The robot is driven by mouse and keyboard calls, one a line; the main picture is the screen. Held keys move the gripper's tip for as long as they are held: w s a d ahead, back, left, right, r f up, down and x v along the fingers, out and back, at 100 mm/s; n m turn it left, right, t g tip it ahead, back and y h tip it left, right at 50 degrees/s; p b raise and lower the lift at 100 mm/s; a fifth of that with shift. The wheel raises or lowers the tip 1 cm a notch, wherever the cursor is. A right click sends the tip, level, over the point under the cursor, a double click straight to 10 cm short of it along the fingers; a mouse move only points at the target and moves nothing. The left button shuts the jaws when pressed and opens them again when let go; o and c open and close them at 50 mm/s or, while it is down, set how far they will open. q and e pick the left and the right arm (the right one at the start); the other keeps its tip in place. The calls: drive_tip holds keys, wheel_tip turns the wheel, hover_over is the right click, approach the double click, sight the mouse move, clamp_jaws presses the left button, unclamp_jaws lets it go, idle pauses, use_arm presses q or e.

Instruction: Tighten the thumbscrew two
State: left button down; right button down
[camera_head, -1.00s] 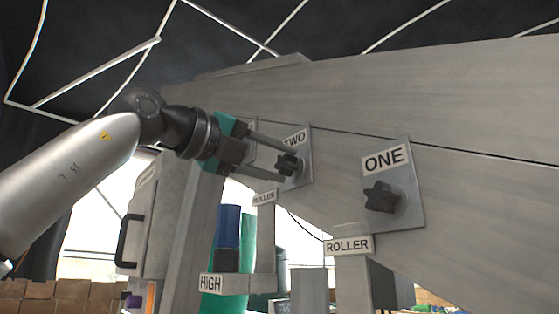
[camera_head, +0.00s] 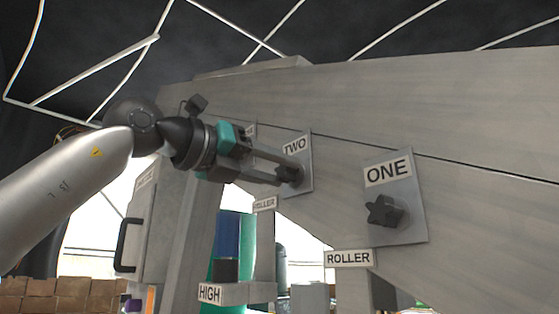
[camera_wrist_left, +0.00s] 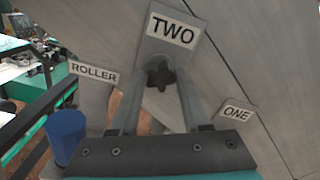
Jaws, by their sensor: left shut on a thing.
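Thumbscrew two (camera_head: 290,175) is a dark knob on the metal plate labelled TWO (camera_head: 304,150), on the sloping grey machine panel. My left gripper (camera_head: 283,174) reaches it from the left, its two long fingers shut on the knob. In the left wrist view the dark knob (camera_wrist_left: 160,75) sits between the fingertips, just below the TWO label (camera_wrist_left: 172,31). The fingers partly hide the knob in the head view. My right gripper is not in view.
Thumbscrew one (camera_head: 385,211), a dark star knob, is on the plate labelled ONE to the right. Below are a ROLLER label (camera_head: 348,258) and a HIGH label (camera_head: 209,293). A black handle (camera_head: 128,243) sticks out at the left. A blue cylinder (camera_wrist_left: 66,135) stands at lower left in the left wrist view.

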use_arm(q)
drive_tip(key=m+p, duration=0.1)
drive_tip(key=m, duration=0.4)
drive_tip(key=shift+r+p, duration=0.15)
drive_tip(key=shift+p, duration=0.25)
drive_tip(key=m+p, duration=0.1)
drive_tip(key=m, duration=0.2)
drive_tip(key=shift+m, duration=0.3)
drive_tip(key=m+p, duration=0.2)
drive_tip(key=m, duration=0.2)
drive_tip(key=shift+m, duration=0.3)
drive_tip(key=m+p, duration=0.1)
drive_tip(key=m, duration=0.2)
drive_tip(key=shift+m, duration=0.3)
drive_tip(key=shift+c, duration=2.2)
unclamp_jaws()
drive_tip(key=shift+s+a, duration=0.1)
drive_tip(key=shift+a, duration=0.05)
